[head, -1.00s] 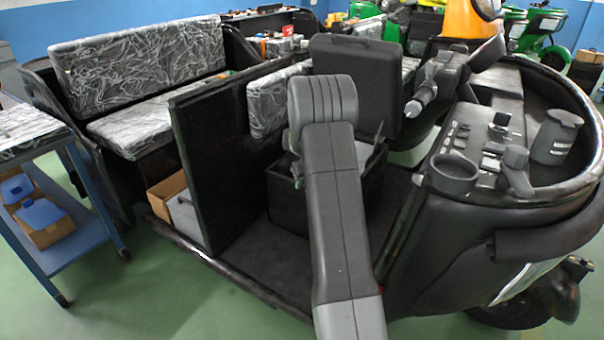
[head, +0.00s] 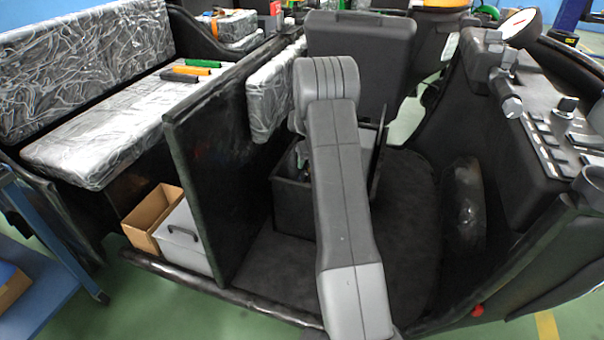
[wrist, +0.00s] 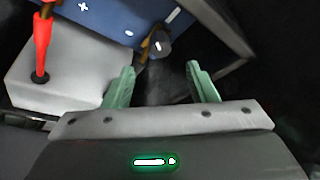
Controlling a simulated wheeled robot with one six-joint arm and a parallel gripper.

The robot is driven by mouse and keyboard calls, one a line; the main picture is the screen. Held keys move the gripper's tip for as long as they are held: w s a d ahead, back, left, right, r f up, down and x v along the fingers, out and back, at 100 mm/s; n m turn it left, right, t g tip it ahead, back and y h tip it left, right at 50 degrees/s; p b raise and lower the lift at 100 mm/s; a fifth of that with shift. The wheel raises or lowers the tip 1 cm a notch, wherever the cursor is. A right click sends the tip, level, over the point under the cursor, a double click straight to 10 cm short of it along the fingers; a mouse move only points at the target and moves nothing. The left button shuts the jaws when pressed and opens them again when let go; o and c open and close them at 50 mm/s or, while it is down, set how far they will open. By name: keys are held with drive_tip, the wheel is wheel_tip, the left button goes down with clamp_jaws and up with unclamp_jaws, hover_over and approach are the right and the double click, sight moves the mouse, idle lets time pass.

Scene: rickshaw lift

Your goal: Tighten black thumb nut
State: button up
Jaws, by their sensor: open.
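In the wrist view, my gripper (wrist: 160,72) has its two green fingers spread apart with nothing between them. A dark round knob (wrist: 161,46), which looks like the black thumb nut, sits just beyond the fingertips, beside a brownish metal piece. It is apart from both fingers as far as I can see. The knob lies at the edge of a blue battery top (wrist: 100,18) with plus and minus marks. In the head view, my arm reaches down into an open black box (head: 292,205); the arm and box wall hide most of my gripper and the nut.
A red-covered terminal or cable (wrist: 42,45) rises at the left in the wrist view, by a pale block (wrist: 65,78). A grey box rim (wrist: 222,25) is at the right.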

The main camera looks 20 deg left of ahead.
drive_tip(key=x, duration=0.9)
drive_tip(key=shift+a+f+b, duration=0.1)
drive_tip(key=shift+f+b, duration=0.05)
drive_tip(key=shift+b, duration=0.2)
drive_tip(key=c, duration=1)
